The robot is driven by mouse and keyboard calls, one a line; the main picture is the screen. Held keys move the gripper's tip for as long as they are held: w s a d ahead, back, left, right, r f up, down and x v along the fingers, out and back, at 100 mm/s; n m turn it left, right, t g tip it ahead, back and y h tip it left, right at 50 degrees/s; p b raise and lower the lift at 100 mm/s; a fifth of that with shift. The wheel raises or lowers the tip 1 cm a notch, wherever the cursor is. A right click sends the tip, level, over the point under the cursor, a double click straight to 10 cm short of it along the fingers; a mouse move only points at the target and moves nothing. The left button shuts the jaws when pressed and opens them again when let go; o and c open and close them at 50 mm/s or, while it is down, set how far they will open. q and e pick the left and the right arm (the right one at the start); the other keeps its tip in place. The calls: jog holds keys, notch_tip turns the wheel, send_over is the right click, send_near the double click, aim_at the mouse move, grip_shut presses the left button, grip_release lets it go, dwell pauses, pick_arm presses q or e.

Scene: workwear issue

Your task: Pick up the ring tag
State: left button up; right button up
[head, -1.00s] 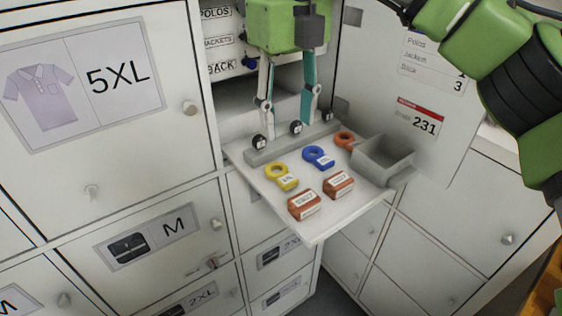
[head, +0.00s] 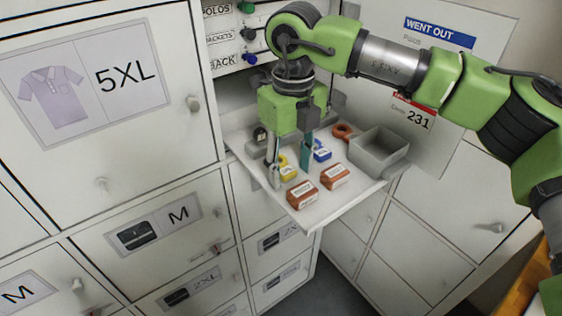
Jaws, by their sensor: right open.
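Several ring tags lie on a pull-out shelf (head: 311,221). A yellow ring tag (head: 288,172) is partly hidden behind and between the fingers of my right gripper (head: 290,178). A blue ring tag (head: 322,152) lies to its right, partly covered by the right finger. I cannot tell whether the fingertips touch the shelf or the tag. My left gripper is not in view.
Two brown-red labelled boxes (head: 303,194) and (head: 334,177) lie at the shelf's front, close to the fingers. A grey open bin (head: 378,153) stands on the right. Locker doors surround the shelf, and a door with papers (head: 420,95) stands behind my right arm.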

jog(key=shift+s+a, duration=0.1)
jog(key=shift+c, duration=0.3)
jog(key=c, duration=0.8)
jog(key=shift+r, duration=0.1)
